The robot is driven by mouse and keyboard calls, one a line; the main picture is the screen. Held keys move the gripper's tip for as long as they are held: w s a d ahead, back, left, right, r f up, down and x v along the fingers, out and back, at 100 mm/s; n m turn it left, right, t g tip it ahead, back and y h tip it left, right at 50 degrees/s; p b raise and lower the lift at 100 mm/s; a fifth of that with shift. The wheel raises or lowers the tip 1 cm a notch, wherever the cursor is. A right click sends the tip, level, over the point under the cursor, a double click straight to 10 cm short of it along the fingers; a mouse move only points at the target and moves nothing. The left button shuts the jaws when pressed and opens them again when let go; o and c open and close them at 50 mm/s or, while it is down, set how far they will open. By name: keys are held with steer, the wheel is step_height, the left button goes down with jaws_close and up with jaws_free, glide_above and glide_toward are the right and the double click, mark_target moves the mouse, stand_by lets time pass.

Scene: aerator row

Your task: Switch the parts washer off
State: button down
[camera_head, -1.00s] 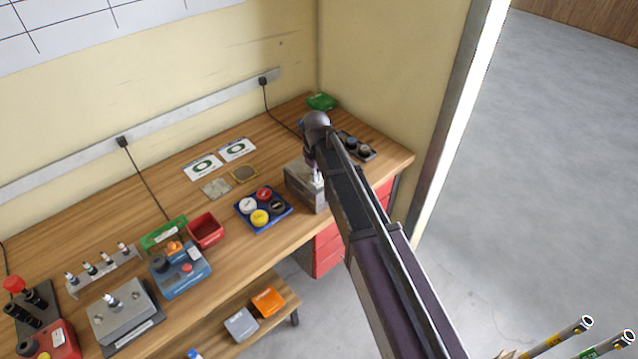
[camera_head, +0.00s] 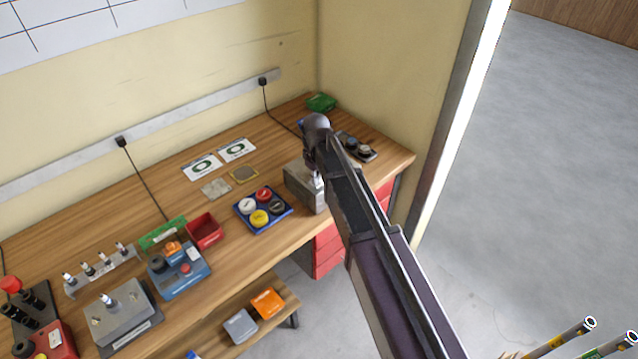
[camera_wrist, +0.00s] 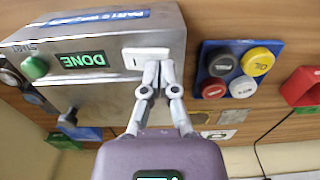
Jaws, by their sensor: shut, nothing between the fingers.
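The parts washer is a grey metal box (camera_head: 301,183) near the right end of the bench, partly behind my arm in the head view. In the wrist view its panel (camera_wrist: 95,95) appears upside down. It has a green round button (camera_wrist: 35,67), a display (camera_wrist: 82,60) reading DONE in green, and a white rocker switch (camera_wrist: 134,60). My gripper (camera_wrist: 159,68) is shut and empty. Its fingertips are at the right part of the switch and cover some of it. I cannot tell whether they touch it or which way the rocker is tipped.
A blue tray (camera_head: 243,221) with coloured round pieces stands beside the washer, with a red bin (camera_head: 207,231) further left. A black tray (camera_head: 371,156) and a green object (camera_head: 321,102) are behind it. Other devices, including a blue box (camera_head: 188,280), fill the bench's left.

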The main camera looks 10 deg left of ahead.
steer(key=shift+f+b, duration=0.35)
stand_by(0.3)
steer(key=shift+r, duration=0.15)
steer(key=shift+r+p, duration=3.4)
steer(key=shift+p, duration=0.15)
steer(key=s+d+f+m+b, duration=0.1)
steer(key=s+d+m, duration=0.2)
steer(key=d, duration=0.7)
steer(key=s+d+f+m+b, duration=0.1)
steer(key=s+d+m, duration=0.3)
steer(key=d, duration=0.6)
steer(key=s+d+f+m+b, duration=0.2)
steer(key=s+d, duration=0.5)
steer(key=d, duration=0.4)
steer(key=shift+s+m, duration=0.35)
steer(key=shift+m, duration=0.35)
